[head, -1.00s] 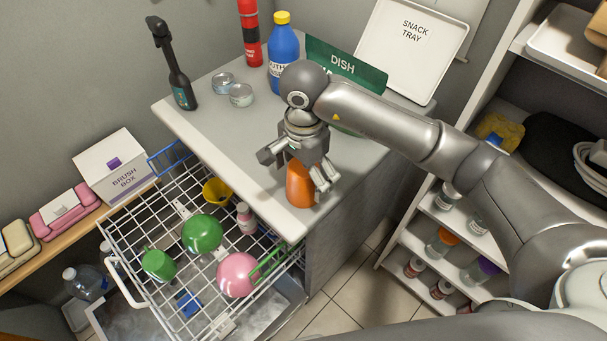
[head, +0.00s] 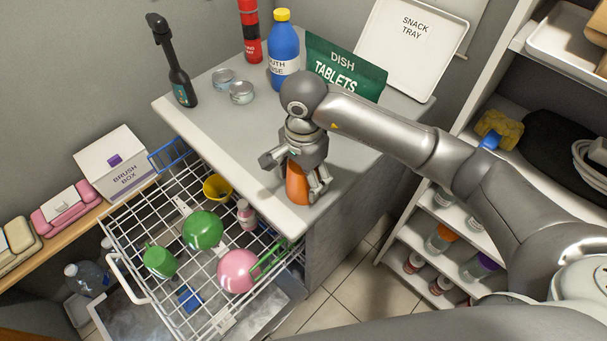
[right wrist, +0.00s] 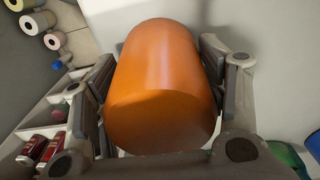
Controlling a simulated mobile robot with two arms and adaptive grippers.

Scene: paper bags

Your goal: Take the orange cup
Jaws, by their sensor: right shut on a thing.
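The orange cup (head: 297,184) stands near the front right corner of the grey counter (head: 222,128) in the head view. My right gripper (head: 299,180) is above and around it, with its fingers on both sides of the cup. In the right wrist view the orange cup (right wrist: 165,85) fills the space between the finger pads, and my right gripper (right wrist: 160,90) is shut on it. The gripper covers the cup's upper part in the head view. My left gripper does not show.
A pulled-out wire rack (head: 140,225) below the counter holds a green bowl (head: 203,230), a pink bowl (head: 238,270) and a yellow cup (head: 216,187). A blue bottle (head: 283,55) and a green tablets bag (head: 345,70) stand behind my arm. Shelves are at right.

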